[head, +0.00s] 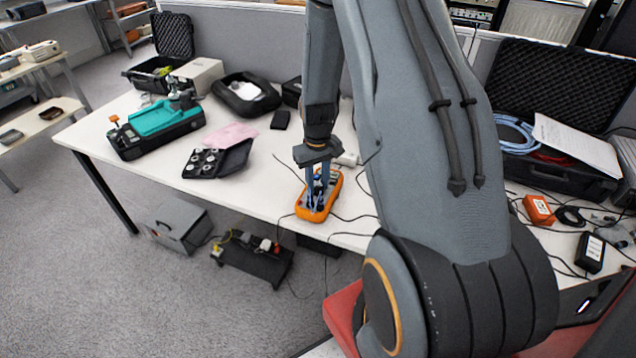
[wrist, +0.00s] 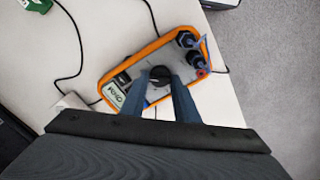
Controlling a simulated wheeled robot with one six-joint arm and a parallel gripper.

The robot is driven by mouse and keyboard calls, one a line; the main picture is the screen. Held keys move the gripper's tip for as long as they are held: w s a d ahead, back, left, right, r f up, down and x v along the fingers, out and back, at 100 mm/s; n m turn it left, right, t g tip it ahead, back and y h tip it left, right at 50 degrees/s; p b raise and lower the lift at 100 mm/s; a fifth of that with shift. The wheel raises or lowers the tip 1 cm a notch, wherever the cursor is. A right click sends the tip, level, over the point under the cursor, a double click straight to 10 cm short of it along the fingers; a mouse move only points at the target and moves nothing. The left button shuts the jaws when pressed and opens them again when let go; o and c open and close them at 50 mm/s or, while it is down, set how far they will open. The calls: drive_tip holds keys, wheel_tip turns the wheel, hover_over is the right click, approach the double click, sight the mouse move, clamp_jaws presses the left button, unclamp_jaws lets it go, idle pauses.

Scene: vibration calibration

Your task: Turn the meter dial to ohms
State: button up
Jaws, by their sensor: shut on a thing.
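The orange-rimmed meter (head: 318,212) lies on the white table near its front edge. In the wrist view the meter (wrist: 143,50) shows a grey face, a small display (wrist: 115,93) with marks too small to read surely, and plugs at the other end. A round black dial (wrist: 160,74) sits mid-face. My gripper (head: 316,198) points down over the meter. Its blue fingers are shut on the dial, one on each side, in the wrist view (wrist: 163,84). In the head view the fingers hide the dial.
Dark cables run over the white table (head: 250,185) around the meter. An open black case with round parts (head: 212,161) and a teal device (head: 165,118) stand to the left. An orange box (head: 539,209) lies to the right. The table edge is close.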

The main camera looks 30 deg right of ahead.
idle(0.3)
drive_tip(key=o, duration=1.1)
drive_tip(key=shift+c, duration=0.2)
drive_tip(key=shift+r+b, duration=1)
drive_tip(key=shift+r, duration=2.95)
